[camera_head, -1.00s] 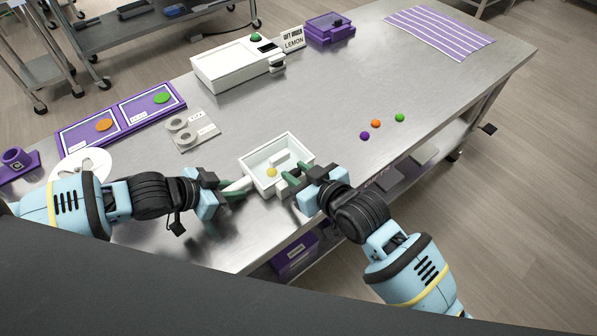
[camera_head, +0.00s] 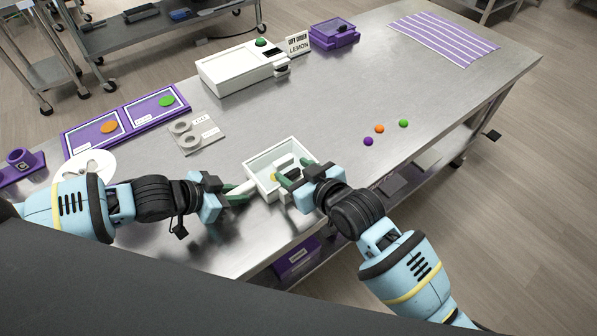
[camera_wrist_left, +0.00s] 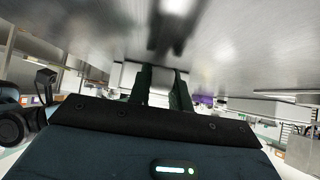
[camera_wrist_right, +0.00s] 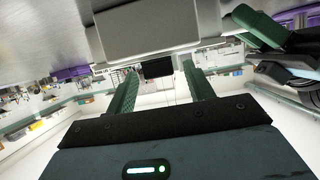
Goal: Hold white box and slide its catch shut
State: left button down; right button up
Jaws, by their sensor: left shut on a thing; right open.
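My left gripper (camera_head: 240,189) is shut on a pale handle-like part at the box's left side. My right gripper (camera_head: 288,178) is open at the box's near right side, its green fingers covering part of the rim. In the right wrist view, the box's wall (camera_wrist_right: 145,30) is close ahead, and a dark block (camera_wrist_right: 157,68) sits between the open fingers. I cannot tell whether that block is the catch, or the catch's position.
Purple, orange and green balls (camera_head: 379,128) lie to the right. A white machine (camera_head: 240,68) and a purple box (camera_head: 334,34) stand at the back. A grey plate with rings (camera_head: 196,132) and purple-framed mats (camera_head: 126,122) lie left. The table's near edge is close to my arms.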

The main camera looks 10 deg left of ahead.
jog(key=shift+s+d, duration=0.1)
pick_arm(q)
jog(key=shift+a, duration=0.1)
pick_arm(e)
jog(key=v, duration=1.1)
jog(key=shift+s+d+r, duration=0.2)
jog(key=shift+d+r, duration=0.05)
jog(key=shift+d, duration=0.05)
pick_arm(q)
jog(key=c, duration=1.2)
grip_release()
jog(key=v, duration=1.2)
